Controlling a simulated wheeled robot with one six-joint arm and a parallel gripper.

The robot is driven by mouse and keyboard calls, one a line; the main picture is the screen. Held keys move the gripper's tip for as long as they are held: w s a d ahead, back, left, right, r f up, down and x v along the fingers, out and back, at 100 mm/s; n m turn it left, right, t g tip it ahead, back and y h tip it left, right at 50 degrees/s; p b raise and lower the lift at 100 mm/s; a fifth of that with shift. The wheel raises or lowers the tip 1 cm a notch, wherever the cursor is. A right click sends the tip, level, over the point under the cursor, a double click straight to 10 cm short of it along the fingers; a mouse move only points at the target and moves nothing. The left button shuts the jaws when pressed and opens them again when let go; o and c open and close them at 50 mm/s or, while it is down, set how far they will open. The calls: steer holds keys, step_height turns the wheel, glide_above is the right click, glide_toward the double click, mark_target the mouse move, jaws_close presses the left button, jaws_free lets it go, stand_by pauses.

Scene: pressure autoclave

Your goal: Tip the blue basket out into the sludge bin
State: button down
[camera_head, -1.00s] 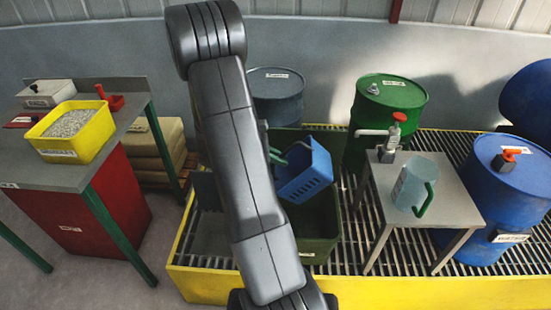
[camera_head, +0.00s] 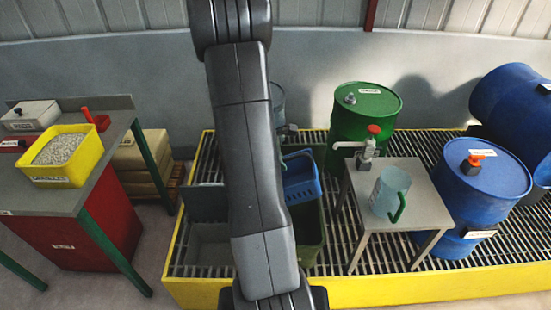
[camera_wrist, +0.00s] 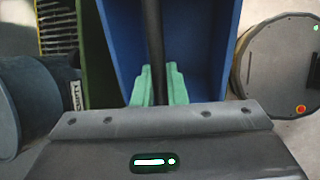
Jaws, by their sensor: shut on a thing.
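The blue basket (camera_head: 301,180) is held above the olive-green open bin (camera_head: 311,238), which I take to be the sludge bin; its label is not readable. The basket looks nearly level in the head view, and my arm hides its left part. In the wrist view, my gripper's green jaws (camera_wrist: 158,82) are shut on the basket's dark handle bar (camera_wrist: 153,35). The blue walls of the basket (camera_wrist: 120,35) stand on both sides of the bar. I cannot tell whether anything is in it. My arm hides the gripper in the head view.
The bin stands on a yellow-edged grating (camera_head: 400,290). To its right is a small table (camera_head: 425,205) with a jug (camera_head: 389,190) and pump. A green drum (camera_head: 365,112) stands behind, blue drums (camera_head: 480,200) at right. A bench with a yellow tub (camera_head: 62,157) is at left.

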mark_target(300, 154)
steer(key=shift+d+r+y+p, duration=0.5)
steer(key=shift+d+r+p, duration=0.25)
steer(key=shift+p, duration=0.75)
steer(key=d+y+p, duration=0.1)
steer(key=p, duration=0.2)
steer(key=d+r+y+p, duration=0.1)
steer(key=p, duration=0.3)
steer(key=shift+d, duration=0.35)
steer(key=shift+d+f+y, duration=0.1)
steer(key=shift+d+y, duration=0.2)
steer(key=shift+d, duration=0.1)
steer(key=shift+d+r+y, duration=0.2)
steer(key=shift+d+y, duration=0.2)
